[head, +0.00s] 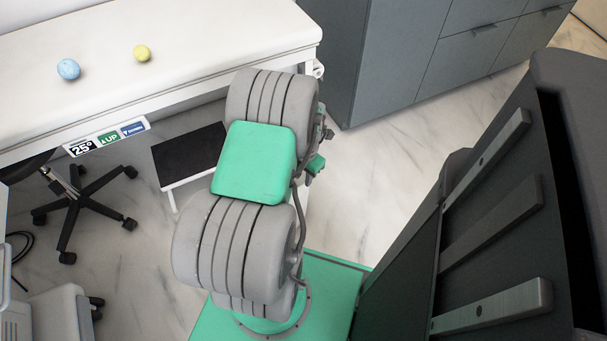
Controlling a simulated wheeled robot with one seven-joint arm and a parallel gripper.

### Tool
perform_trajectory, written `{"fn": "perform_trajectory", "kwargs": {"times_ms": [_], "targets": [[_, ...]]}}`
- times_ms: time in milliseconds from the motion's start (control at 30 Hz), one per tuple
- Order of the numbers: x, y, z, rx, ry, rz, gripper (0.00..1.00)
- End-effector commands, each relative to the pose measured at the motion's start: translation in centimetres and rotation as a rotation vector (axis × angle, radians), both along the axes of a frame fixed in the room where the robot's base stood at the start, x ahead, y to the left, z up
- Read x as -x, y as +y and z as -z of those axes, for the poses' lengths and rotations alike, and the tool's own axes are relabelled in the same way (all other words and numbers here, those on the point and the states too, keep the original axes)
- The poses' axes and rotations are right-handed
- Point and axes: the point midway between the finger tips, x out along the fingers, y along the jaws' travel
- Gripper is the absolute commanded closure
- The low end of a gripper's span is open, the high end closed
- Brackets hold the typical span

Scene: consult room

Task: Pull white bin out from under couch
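The white couch (215,28) runs across the upper left, with a white frame along its near edge. I cannot make out a white bin under it; my grey and green arm hides part of the space below the couch's right end. My arm rises in the middle of the view, in front of the couch. My gripper cannot be seen.
A blue ball (68,69) and a yellow ball (142,53) lie on the couch. A black-topped step stool (187,154) and a wheeled chair base (75,205) stand by its near side. Grey cabinets (400,60) stand upper right. Marble floor (375,165) is clear before them.

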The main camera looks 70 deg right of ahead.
Motion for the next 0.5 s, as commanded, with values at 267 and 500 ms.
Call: {"fn": "perform_trajectory", "kwargs": {"times_ms": [267,500], "targets": [[-0.2,0.0,3.3,-0.002,0.000,0.001,0.72],[-0.4,-0.1,7.0,-0.001,0.001,0.001,0.72]]}}
